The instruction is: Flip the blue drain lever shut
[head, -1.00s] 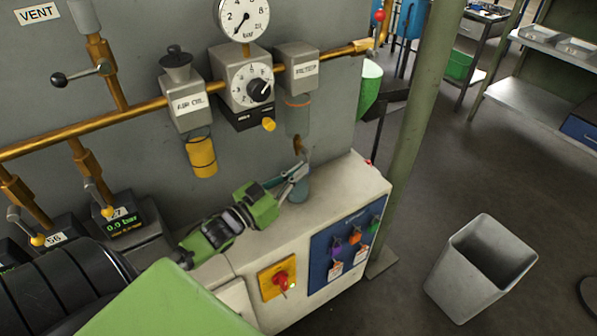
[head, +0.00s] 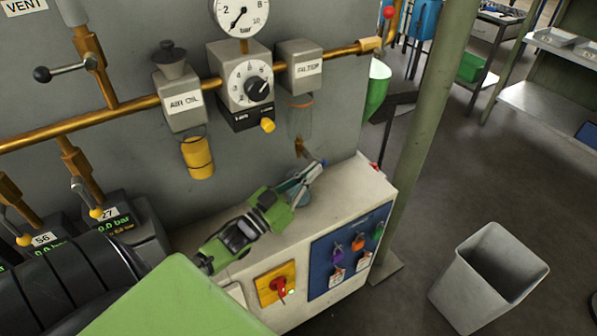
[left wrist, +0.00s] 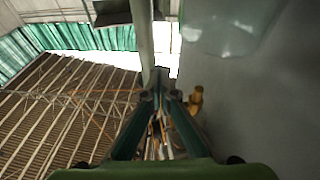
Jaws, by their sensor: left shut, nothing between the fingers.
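The filter bowl (head: 299,118) hangs under the box labelled FILTER (head: 299,66), with a brass drain fitting (head: 300,148) at its bottom. A small blue tip (head: 323,162) shows at my left fingertips, below and right of that fitting; I cannot tell surely whether it is the drain lever, or whether it is touched. My left gripper (head: 314,172) is shut and empty, reaching up and right over the cabinet top. In the left wrist view its fingers (left wrist: 158,92) meet, with a brass piece (left wrist: 195,101) to their right. My right gripper is out of view.
A bluish cup (head: 291,194) stands on the cabinet top (head: 345,190), partly behind my gripper. The AIR OIL unit (head: 183,102) and the dial regulator (head: 240,88) hang left of the filter. A green post (head: 428,120) stands to the right, and a grey bin (head: 488,280) on the floor.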

